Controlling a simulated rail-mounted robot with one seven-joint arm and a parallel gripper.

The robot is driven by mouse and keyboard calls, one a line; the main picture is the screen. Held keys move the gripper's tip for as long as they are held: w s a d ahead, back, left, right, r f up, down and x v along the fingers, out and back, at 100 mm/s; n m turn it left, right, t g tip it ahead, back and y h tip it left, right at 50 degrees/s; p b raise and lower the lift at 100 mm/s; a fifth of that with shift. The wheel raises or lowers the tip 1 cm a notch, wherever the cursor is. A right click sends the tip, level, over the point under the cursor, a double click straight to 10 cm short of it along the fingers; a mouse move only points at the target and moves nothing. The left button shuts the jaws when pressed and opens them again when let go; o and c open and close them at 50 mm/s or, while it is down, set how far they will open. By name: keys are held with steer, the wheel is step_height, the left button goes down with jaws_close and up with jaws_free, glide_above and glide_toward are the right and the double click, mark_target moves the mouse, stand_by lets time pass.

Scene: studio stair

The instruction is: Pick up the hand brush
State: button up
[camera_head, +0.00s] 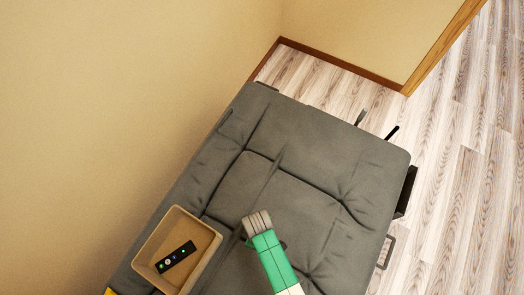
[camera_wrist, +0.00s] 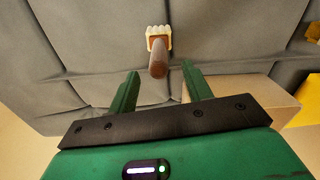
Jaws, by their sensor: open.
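The hand brush shows in the wrist view, with pale bristles (camera_wrist: 158,32) at the top and a brown handle (camera_wrist: 158,60) pointing down toward me. It is over the grey cushioned surface (camera_wrist: 90,60). My gripper (camera_wrist: 160,70) is open, with its two green fingers apart. The handle end appears between the fingertips, and I cannot tell how far beyond them it is. No contact shows. In the head view my green arm (camera_head: 270,255) reaches over the grey cushions (camera_head: 300,150). I cannot make out the brush there.
A tan open box (camera_head: 204,245) with a dark device with small lights (camera_head: 176,257) sits at the cushions' lower left. It also shows right of my gripper in the wrist view (camera_wrist: 270,90). A yellow thing (camera_wrist: 314,92) is beyond it. A wall borders the left; the upper cushions are clear.

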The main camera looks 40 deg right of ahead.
step_height(320, 180, down, 7)
steer(key=b, duration=0.3)
steer(key=shift+f, duration=0.15)
jaws_close()
